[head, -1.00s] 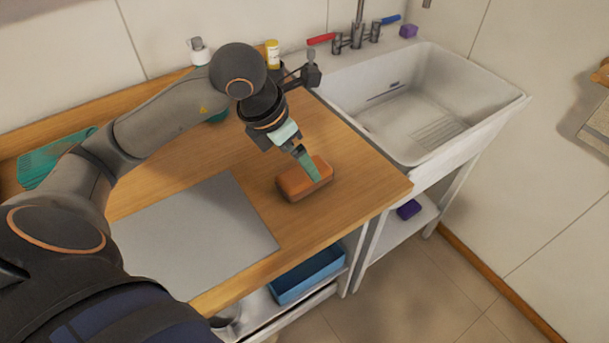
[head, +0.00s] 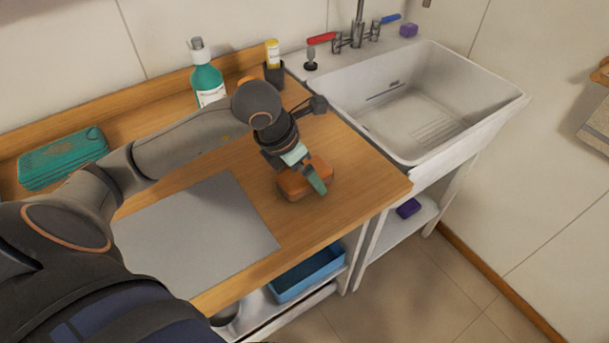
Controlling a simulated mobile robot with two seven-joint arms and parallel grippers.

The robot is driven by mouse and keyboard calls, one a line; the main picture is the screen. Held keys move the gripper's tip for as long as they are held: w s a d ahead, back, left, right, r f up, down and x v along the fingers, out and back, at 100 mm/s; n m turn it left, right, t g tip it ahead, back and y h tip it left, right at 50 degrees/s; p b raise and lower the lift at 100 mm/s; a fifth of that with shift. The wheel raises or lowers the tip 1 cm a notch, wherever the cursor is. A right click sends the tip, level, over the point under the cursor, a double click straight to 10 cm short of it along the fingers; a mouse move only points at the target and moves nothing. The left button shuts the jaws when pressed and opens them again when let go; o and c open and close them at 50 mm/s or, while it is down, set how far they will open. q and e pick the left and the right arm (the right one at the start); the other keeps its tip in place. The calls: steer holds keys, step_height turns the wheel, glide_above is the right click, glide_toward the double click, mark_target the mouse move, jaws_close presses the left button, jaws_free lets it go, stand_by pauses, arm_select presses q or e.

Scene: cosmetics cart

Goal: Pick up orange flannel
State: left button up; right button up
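The orange flannel (head: 292,187), a folded block with rounded corners, lies on the wooden worktop (head: 335,215) near its right front edge. My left gripper (head: 314,178) is low over the flannel, with a green fingertip crossing the flannel's right part. The other finger is hidden, so I cannot tell whether the gripper is open or closed on it. The flannel still appears to rest on the wood. My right gripper is not in view.
A grey mat (head: 195,240) lies left of the flannel. The white sink (head: 425,105) adjoins on the right. A blue bin (head: 307,272) sits below.

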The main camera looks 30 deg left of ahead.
arm_select(q)
steer(key=shift+f+b, duration=0.2)
steer(key=shift+b, duration=0.15)
steer(key=shift+c, duration=0.3)
steer(key=c, duration=1.2)
steer(key=shift+r, duration=0.15)
